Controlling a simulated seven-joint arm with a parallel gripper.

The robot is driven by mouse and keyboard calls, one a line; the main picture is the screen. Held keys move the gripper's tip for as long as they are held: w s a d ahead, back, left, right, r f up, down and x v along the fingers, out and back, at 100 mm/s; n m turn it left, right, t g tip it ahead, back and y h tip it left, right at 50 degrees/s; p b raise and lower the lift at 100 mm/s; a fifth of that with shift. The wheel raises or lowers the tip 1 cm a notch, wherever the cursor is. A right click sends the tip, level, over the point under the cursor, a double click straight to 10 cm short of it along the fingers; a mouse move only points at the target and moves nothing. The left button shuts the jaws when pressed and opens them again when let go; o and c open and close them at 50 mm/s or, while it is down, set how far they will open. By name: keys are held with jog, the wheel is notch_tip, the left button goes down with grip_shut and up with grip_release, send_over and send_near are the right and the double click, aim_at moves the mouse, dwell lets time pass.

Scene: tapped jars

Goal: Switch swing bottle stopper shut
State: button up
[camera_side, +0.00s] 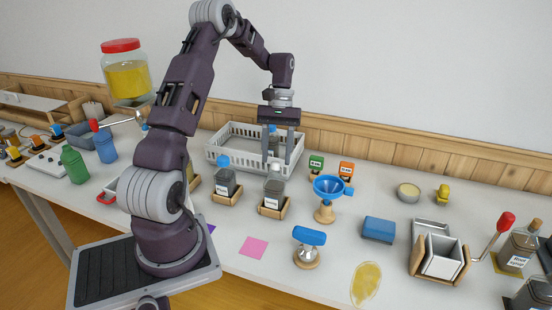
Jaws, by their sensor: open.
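My gripper (278,162) points straight down with its two fingers apart and nothing held between them. Just below the fingertips stands a dark bottle (273,188) with a white label and a pale top, set in a wooden holder. The fingers overlap its top in this view, so I cannot tell whether they touch it. To its left, a similar dark bottle (225,183) with a blue top stands in another wooden holder. Neither stopper's swing position can be made out at this size.
A light grey crate (228,150) stands behind the bottles. A blue funnel (327,186) on a wooden stand is to the right. A blue block (378,230) and a red-handled lever (506,222) are farther right.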

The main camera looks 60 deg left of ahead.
jog(key=shift+s+d+f, duration=0.2)
jog(key=shift+f, duration=0.45)
grip_shut()
jog(key=shift+s+d+r+t+y, duration=0.15)
jog(key=shift+s+d+t+y, duration=0.25)
jog(key=shift+t+y, duration=0.4)
jog(key=shift+s+d+t+y, duration=0.2)
jog(key=shift+d+t+y, duration=0.05)
jog(key=shift+t+y, duration=0.5)
grip_release()
jog(key=shift+r, duration=0.1)
